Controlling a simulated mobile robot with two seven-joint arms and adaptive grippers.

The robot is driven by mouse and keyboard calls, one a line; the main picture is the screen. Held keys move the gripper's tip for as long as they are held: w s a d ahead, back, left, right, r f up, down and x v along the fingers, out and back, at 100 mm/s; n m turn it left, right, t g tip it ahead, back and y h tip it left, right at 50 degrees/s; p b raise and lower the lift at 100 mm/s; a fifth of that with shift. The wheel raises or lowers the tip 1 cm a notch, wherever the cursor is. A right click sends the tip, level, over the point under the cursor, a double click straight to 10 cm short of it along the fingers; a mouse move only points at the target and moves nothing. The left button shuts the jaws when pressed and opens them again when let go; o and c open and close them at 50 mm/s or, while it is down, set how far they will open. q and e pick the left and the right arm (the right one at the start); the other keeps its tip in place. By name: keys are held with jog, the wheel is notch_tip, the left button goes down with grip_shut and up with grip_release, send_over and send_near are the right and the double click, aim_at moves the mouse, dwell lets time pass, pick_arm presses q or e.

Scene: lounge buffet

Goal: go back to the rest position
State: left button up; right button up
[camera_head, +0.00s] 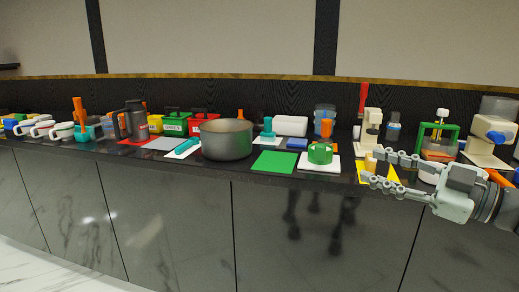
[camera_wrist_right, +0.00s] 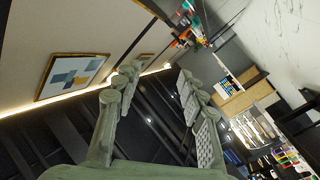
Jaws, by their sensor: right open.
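My right gripper (camera_head: 370,168) reaches in from the right in the head view, in front of the counter's front edge. Its two fingers are spread with nothing between them. In the right wrist view the open fingers (camera_wrist_right: 155,95) also show empty, with the room beyond them. Behind the fingers in the head view lies a yellow mat (camera_head: 388,174), partly hidden. My left gripper is not in view.
The dark counter (camera_head: 110,150) is crowded. A large grey pot (camera_head: 226,140), a green mat (camera_head: 274,162), a green ring-shaped item (camera_head: 320,154) and a cream machine (camera_head: 371,125) stand near the right gripper. Space before the cabinet fronts is free.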

jog(key=w+d+f+m+t+h, duration=0.45)
jog(key=d+f+m+h, duration=0.3)
jog(key=f, duration=0.25)
jog(key=s+d+f+m+g+h, duration=0.2)
jog(key=s+f+m+h, duration=0.15)
jog(key=f, duration=0.55)
jog(key=s+d+f+m+g+h, duration=0.2)
jog(key=f+h, duration=0.2)
jog(key=f, duration=0.5)
pick_arm(q)
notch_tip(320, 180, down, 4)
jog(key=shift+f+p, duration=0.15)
jog(key=shift+p, duration=0.65)
pick_arm(e)
jog(key=s+a+f+g, duration=0.4)
jog(key=s+f+g, duration=0.1)
jog(key=s+f, duration=0.6)
jog(key=s+a+f+g, duration=0.5)
jog(key=s+f, duration=0.6)
jog(key=s, duration=0.1)
jog(key=shift+s+a+m+y, duration=0.15)
jog(key=shift+a+m+y, duration=0.05)
jog(key=shift+m+y, duration=0.1)
jog(key=shift+f, duration=0.1)
